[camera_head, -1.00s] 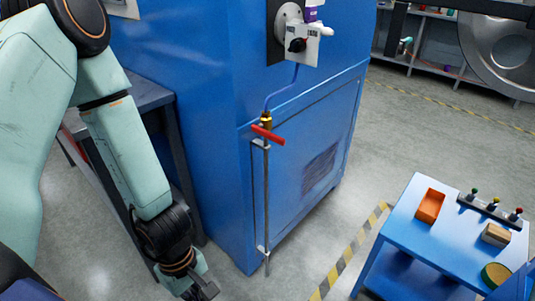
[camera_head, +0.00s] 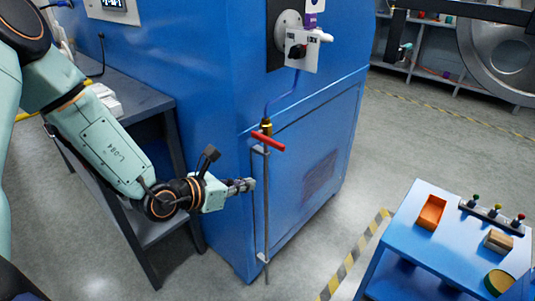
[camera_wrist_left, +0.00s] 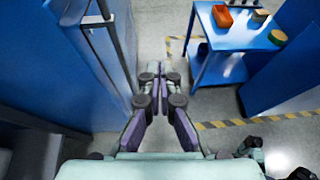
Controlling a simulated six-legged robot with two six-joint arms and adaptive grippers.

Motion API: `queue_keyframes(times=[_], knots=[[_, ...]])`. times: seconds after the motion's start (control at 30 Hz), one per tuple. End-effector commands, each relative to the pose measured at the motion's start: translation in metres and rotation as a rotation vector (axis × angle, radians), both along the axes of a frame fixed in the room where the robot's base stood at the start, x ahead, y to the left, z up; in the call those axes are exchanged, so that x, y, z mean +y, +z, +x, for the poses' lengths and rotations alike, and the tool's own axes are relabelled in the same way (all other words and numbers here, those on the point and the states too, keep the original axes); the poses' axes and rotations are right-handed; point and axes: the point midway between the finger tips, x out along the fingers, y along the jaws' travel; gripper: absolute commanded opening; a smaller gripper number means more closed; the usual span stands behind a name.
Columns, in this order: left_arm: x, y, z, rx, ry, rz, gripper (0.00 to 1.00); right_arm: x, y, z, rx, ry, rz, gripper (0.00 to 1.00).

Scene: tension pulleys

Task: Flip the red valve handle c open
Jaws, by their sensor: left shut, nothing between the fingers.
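The red valve handle (camera_head: 267,141) sits on a brass valve (camera_head: 266,124) at the top of a thin vertical pipe (camera_head: 265,210) on the blue cabinet's front corner. The handle lies crosswise to the pipe, sloping slightly down to the right. My left gripper (camera_head: 250,184) is shut and empty, left of the pipe and below the handle, pointing right. I cannot tell whether its tips touch the pipe. In the left wrist view the shut fingers (camera_wrist_left: 153,76) point ahead beside the blue cabinet; the handle is not recognisable there. My right gripper is not in view.
The blue cabinet (camera_head: 205,110) stands close beyond the gripper. A dark workbench (camera_head: 130,125) is behind my left arm. A blue cart (camera_head: 405,230) with an orange bin (camera_head: 430,212) stands at the right. Open floor lies between cabinet and cart.

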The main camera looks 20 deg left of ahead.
Motion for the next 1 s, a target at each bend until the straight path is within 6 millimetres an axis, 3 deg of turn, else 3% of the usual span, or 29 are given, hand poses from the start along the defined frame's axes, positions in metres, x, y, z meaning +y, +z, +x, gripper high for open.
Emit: queue_keyframes(times=[0.1, 0.27, 0.67, 1.0], knots=[[0.012, 0.011, 0.011, -0.056, 0.072, -0.012, 0.0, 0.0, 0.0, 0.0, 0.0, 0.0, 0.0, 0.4], [0.015, 0.018, 0.014, -0.096, 0.084, -0.008, 0.0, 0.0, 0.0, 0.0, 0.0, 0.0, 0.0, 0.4], [0.014, 0.016, 0.017, -0.094, 0.078, -0.002, 0.0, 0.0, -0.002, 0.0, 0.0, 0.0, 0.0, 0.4], [0.002, 0.002, 0.048, -0.094, 0.074, 0.002, 0.0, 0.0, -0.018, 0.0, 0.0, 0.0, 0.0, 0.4]])
